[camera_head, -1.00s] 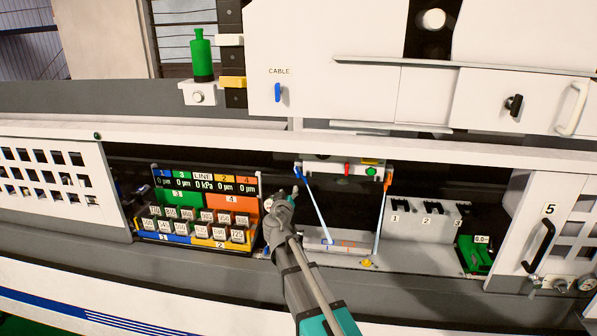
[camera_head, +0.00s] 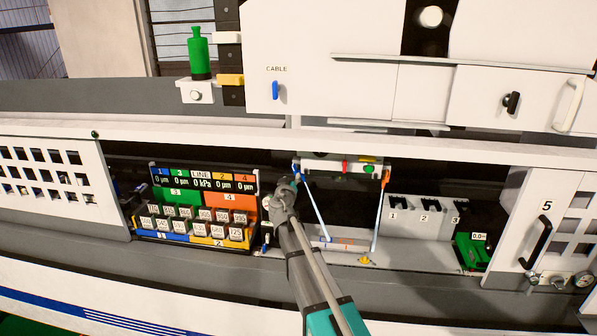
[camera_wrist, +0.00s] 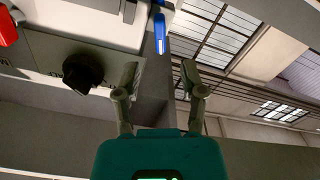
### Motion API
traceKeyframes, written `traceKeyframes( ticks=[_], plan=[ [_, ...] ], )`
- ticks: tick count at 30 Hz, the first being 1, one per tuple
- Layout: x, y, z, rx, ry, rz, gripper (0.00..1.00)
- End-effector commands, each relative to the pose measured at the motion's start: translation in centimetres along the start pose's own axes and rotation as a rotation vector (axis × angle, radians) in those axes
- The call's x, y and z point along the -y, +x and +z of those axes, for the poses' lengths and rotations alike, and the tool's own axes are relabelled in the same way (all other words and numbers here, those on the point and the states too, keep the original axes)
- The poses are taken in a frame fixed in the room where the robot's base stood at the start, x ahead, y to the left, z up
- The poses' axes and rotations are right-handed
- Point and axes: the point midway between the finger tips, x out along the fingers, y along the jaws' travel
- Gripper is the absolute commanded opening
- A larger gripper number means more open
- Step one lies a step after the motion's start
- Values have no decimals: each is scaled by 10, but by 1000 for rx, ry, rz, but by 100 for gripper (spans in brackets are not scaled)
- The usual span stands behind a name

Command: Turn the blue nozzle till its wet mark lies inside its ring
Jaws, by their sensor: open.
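The blue nozzle (camera_head: 297,169) sits at the left end of a white block under the ledge. A pale blue streak (camera_head: 315,210) slants from it down to the tray floor. Small blue marking (camera_head: 327,240) shows near the streak's lower end; wet mark and ring are too small to tell apart. My gripper (camera_head: 288,186) is just below and left of the nozzle in the head view. In the wrist view my gripper (camera_wrist: 160,78) is open and empty, and a blue piece (camera_wrist: 160,34) lies beyond the gap between its fingers, apart from them.
An orange nozzle (camera_head: 386,175) with its own streak is at the block's right end. A black knob (camera_wrist: 82,72) and a red part (camera_wrist: 8,27) show left in the wrist view. A weight rack with display (camera_head: 204,205) stands left, numbered white blocks (camera_head: 424,220) right.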

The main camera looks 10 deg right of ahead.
Motion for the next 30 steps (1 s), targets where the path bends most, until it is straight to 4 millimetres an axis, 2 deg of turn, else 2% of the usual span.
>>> traceKeyframes(
  ticks=[1, 3, 12, 18, 27, 30],
  plan=[
    [1, 12, 0, 0, 0, 1, 53],
    [0, 23, 0, 0, 0, 1, 53],
    [0, 57, 0, 0, 0, 1, 53],
    [-2, 65, 1, 1, 0, 1, 53],
    [-2, 65, 1, 1, 0, 2, 53],
    [-2, 65, 1, 1, 0, 2, 36]
  ],
)
